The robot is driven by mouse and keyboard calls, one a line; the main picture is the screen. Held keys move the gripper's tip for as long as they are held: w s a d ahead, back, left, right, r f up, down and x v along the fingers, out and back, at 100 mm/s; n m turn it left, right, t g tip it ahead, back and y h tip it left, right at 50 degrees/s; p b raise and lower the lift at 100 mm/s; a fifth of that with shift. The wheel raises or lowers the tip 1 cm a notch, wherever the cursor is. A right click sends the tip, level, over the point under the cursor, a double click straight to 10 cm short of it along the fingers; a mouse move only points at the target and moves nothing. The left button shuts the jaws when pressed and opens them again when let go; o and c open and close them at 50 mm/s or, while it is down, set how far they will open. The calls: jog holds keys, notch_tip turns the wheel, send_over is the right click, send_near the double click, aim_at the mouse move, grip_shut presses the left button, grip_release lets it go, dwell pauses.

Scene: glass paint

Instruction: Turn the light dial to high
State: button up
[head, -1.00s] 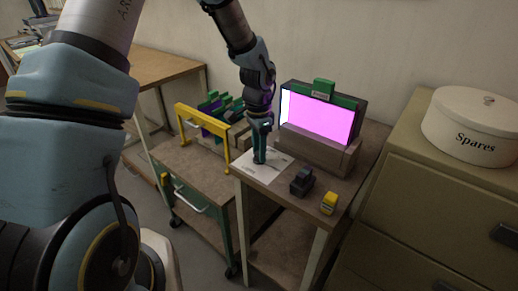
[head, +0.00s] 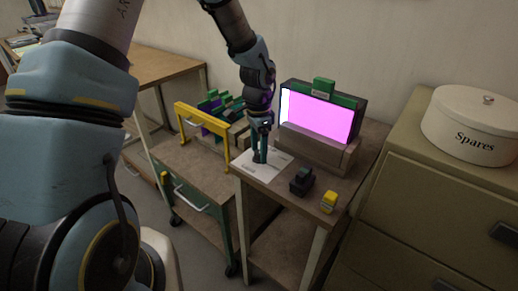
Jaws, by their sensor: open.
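The light box (head: 312,118) stands at the back of the small table, its screen glowing bright magenta with a paler strip at the left edge. My gripper (head: 260,158) points down at the table's left part, just over or at a white printed sheet (head: 266,173). Its greenish fingers look slightly apart, with nothing clearly between them. I cannot make out the light dial; a small dark spot at the fingertips may be part of it, and the gripper covers that place. Whether the fingers touch anything is too small to tell.
On the small table, a black dispenser-like object (head: 301,181) and a yellow object (head: 329,202) stand right of the sheet. A trolley with a yellow handle (head: 203,138) and green-and-purple pieces is at left. A cabinet (head: 435,205) with a white "Spares" tin (head: 478,128) is at right.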

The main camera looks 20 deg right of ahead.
aim_at(258, 152)
notch_tip(258, 152, up, 11)
jog(key=b, duration=0.2)
jog(key=shift+w, duration=0.15)
dwell(0.3)
jog(key=shift+f, duration=0.1)
jog(key=s+a+n+t, duration=0.1)
jog(key=s+a+n, duration=0.1)
jog(key=a+n, duration=0.6)
jog(key=s+a+n, duration=0.2)
jog(key=a+n, duration=0.6)
jog(key=a, duration=1.4)
jog(key=shift+s+a+n+t, duration=0.2)
jog(key=shift+s+n+t, duration=0.1)
jog(key=shift+n+t, duration=0.1)
